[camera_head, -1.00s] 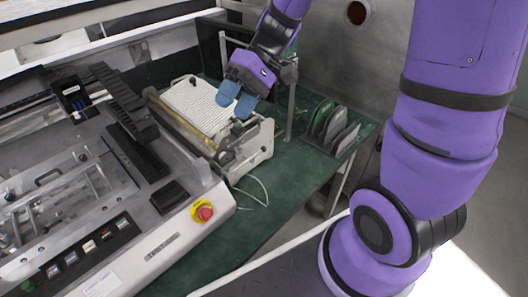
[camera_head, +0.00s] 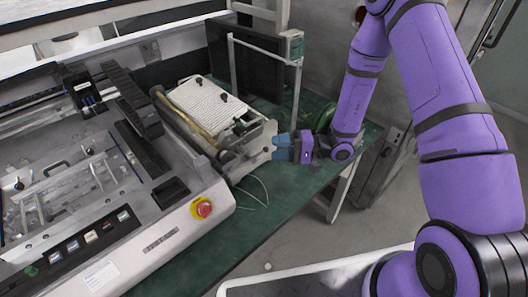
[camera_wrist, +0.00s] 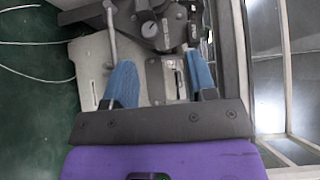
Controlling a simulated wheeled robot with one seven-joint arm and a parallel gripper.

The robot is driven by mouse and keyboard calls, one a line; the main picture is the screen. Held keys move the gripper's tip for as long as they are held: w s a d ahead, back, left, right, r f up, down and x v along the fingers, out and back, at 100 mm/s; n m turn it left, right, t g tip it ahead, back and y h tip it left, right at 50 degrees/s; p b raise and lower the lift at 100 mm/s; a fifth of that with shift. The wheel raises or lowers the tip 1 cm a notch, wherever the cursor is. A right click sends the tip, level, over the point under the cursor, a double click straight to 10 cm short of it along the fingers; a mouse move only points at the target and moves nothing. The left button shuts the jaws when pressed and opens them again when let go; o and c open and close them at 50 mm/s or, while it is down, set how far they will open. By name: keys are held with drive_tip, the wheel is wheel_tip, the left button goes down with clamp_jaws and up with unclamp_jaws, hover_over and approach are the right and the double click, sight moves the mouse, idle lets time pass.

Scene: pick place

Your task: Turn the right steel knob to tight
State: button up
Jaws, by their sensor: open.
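My gripper (camera_head: 279,147) is open, with blue fingers pointing left at the end plate (camera_head: 255,146) of the ribbed white device on the green bench. In the wrist view the open fingers (camera_wrist: 163,76) lie on either side of a narrow bright steel part (camera_wrist: 180,84) on that device's end. I cannot tell for sure whether this part is the right steel knob, or whether the fingers touch anything. Nothing is visibly held. A steel rod ends near the left finger in the wrist view. Dark knobs (camera_head: 240,126) show on the device's top.
A large grey machine with a red stop button (camera_head: 202,208) fills the left. An upright metal post (camera_head: 297,90) and a dark panel (camera_head: 245,62) stand behind the device. A thin white cable lies on the green bench (camera_head: 245,215); the bench front is otherwise clear.

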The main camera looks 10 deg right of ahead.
sight(244, 151)
drive_tip(key=shift+m+t, duration=0.4)
drive_tip(key=shift+t, duration=0.3)
drive_tip(key=x, duration=0.3)
drive_tip(key=f+x, duration=0.1)
drive_tip(key=x, duration=0.5)
drive_tip(key=shift+w+a+f, duration=0.15)
drive_tip(key=shift+f, duration=0.25)
drive_tip(key=c, duration=0.9)
